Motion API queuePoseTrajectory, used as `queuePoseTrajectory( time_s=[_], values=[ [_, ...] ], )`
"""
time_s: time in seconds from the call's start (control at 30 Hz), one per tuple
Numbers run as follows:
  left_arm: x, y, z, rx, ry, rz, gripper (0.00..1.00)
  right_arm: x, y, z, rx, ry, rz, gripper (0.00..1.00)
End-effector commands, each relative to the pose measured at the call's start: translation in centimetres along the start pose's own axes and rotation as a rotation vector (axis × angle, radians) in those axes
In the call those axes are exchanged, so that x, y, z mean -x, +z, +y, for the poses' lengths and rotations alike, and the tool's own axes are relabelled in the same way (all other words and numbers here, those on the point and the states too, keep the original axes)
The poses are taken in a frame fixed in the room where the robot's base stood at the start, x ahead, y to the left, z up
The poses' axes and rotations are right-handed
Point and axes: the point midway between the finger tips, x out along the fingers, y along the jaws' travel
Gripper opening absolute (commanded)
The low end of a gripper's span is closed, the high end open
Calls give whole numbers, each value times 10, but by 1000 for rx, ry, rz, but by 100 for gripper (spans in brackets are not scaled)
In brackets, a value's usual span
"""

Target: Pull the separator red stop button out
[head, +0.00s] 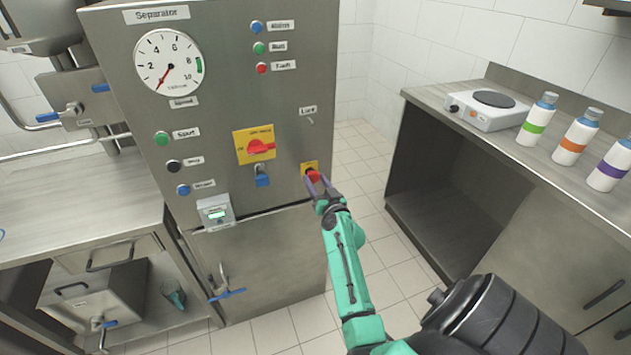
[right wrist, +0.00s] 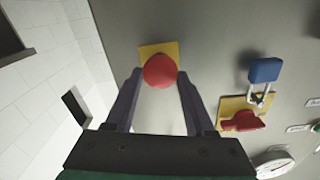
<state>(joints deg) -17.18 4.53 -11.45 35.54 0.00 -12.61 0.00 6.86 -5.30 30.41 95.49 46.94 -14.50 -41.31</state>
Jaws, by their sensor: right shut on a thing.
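The red stop button (head: 314,176) sits on a small yellow plate (head: 307,166) at the lower right of the grey separator panel (head: 225,95). In the right wrist view the round red button (right wrist: 160,71) lies between my right gripper's fingertips, with its yellow plate (right wrist: 150,49) behind it. My right gripper (head: 318,183) is at the panel, shut on the button, one finger on each side. How far the button stands out from the plate cannot be told. My left gripper is not in view.
Left of the button are a red rotary switch (head: 260,147) on a yellow plate and a blue padlock (head: 262,180). A counter at right holds a hot plate (head: 486,110) and several bottles (head: 575,136).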

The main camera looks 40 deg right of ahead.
Motion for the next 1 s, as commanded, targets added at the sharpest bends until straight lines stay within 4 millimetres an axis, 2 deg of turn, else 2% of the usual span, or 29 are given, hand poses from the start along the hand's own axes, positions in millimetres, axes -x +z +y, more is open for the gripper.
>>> queuePoseTrajectory(
  time_s=[0.07, 0.1, 0.13, 0.17, 0.43, 0.57, 0.67, 1.0],
  values=[
    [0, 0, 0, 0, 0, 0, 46, 1, 4, 1, -1, 1, -8, 0],
    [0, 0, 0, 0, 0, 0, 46, 1, 4, 1, -1, 1, -8, 69],
    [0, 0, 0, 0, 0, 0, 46, 1, 4, 1, -1, 1, -8, 81],
    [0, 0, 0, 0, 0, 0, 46, 1, 4, 1, -1, 1, -8, 85],
    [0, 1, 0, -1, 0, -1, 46, 1, 3, 0, -1, 1, -5, 85],
    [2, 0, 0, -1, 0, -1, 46, 8, 2, 0, 0, 1, -5, 85],
    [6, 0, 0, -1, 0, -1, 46, 26, 2, 0, 2, 1, -7, 85],
    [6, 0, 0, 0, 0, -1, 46, 118, 4, 1, 2, 1, -9, 85]
  ],
)
